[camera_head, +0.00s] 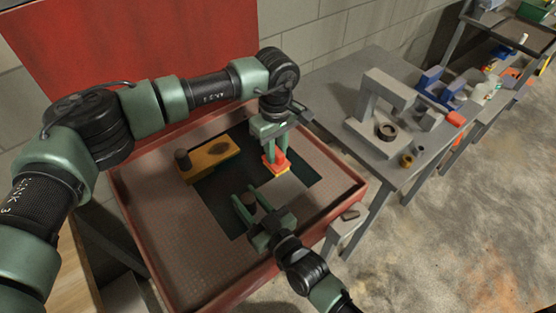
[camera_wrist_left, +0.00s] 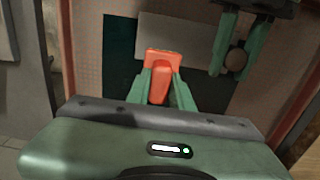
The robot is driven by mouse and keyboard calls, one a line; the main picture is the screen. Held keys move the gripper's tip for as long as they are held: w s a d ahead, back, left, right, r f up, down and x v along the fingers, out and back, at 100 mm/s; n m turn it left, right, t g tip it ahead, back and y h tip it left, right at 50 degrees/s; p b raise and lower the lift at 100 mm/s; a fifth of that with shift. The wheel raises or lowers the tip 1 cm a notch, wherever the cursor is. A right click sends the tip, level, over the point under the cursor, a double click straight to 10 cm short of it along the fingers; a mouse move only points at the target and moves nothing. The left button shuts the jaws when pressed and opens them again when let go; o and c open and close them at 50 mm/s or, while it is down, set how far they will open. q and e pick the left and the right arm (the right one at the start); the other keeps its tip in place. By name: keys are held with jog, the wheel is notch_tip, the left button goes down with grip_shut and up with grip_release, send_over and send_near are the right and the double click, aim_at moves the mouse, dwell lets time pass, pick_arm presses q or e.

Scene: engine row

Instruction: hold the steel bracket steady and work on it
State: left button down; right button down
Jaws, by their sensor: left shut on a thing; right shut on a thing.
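A pale grey flat piece, apparently the steel bracket (camera_head: 293,190), lies on the dark mat in the red tub; the left wrist view shows it too (camera_wrist_left: 190,38). My left gripper (camera_head: 273,150) points down, shut on an orange block (camera_head: 276,164) with a yellow lower edge. The block (camera_wrist_left: 160,68) is at the bracket's edge; I cannot tell if they touch. My right gripper (camera_head: 252,205), nearer the front, is shut on a brown round piece (camera_wrist_left: 236,60), over or beside the bracket. The fingers hide part of that piece.
The red tub (camera_head: 148,246) has raised walls and an open red lid (camera_head: 120,50) behind. A grey bench (camera_head: 352,128) to the right holds a press frame (camera_head: 376,100), rings and blue parts.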

jog(key=c, duration=0.9)
grip_release()
jog(key=shift+d, duration=0.1)
jog(key=v, duration=1.2)
